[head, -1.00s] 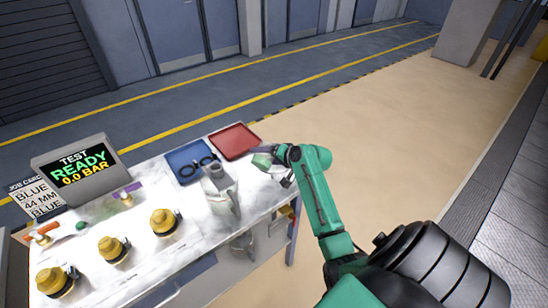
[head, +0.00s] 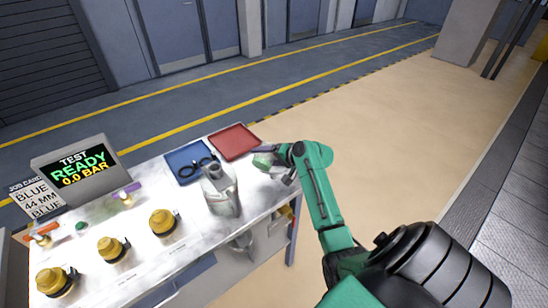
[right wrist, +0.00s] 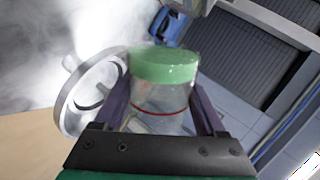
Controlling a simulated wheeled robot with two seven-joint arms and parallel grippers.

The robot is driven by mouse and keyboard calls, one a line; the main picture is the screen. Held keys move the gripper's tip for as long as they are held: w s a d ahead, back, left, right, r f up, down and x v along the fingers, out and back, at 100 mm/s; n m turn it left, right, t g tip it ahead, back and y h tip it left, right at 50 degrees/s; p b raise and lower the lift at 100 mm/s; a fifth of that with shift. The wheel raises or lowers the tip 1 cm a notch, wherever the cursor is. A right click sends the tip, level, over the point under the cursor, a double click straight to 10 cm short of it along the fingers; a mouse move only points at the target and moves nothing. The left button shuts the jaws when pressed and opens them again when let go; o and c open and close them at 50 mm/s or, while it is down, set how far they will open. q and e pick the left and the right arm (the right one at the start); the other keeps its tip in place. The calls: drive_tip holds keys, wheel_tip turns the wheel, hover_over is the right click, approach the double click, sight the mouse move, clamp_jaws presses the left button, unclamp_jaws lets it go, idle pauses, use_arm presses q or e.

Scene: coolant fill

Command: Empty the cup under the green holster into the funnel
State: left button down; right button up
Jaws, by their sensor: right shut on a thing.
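My right gripper (right wrist: 160,115) is shut on a clear cup (right wrist: 160,98), with a finger on each side of it. The cup has a green band at its upper end and a thin red line around its wall. I cannot tell whether the green is liquid or part of the cup. In the head view the right gripper (head: 281,168) holds the cup (head: 263,160) near the bench's right end. A pale round rim (right wrist: 82,105) lies left of the cup in the wrist view, possibly the funnel. I cannot make out the green holster. My left gripper is out of view.
The bench (head: 195,230) bears a grey jug-like vessel (head: 220,192), a blue tray (head: 182,174) with dark rings, and a red tray (head: 234,142). Several yellow fittings (head: 163,222) stand at the front left, before a display (head: 78,170). Open floor lies to the right.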

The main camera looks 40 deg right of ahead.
drive_tip(key=shift+w, duration=0.3)
drive_tip(key=shift+s+d+f, duration=0.15)
drive_tip(key=shift+s+d, duration=0.05)
drive_tip(key=shift+d, duration=0.05)
drive_tip(key=shift+w+f+m+y, duration=0.15)
drive_tip(key=shift+w+m+y, duration=0.15)
drive_tip(key=shift+w, duration=0.05)
drive_tip(key=shift+s+d, duration=0.2)
drive_tip(key=shift+d, duration=0.05)
drive_tip(key=shift+w+a+g+p, duration=0.1)
drive_tip(key=shift+w+g+p, duration=0.2)
drive_tip(key=shift+p, duration=0.1)
drive_tip(key=shift+s+d+r+m, duration=0.2)
drive_tip(key=shift+s+r+m, duration=0.05)
drive_tip(key=shift+s+m, duration=0.05)
drive_tip(key=shift+w+a+y+p, duration=0.1)
drive_tip(key=shift+w+y+p, duration=0.2)
drive_tip(key=shift+p, duration=0.05)
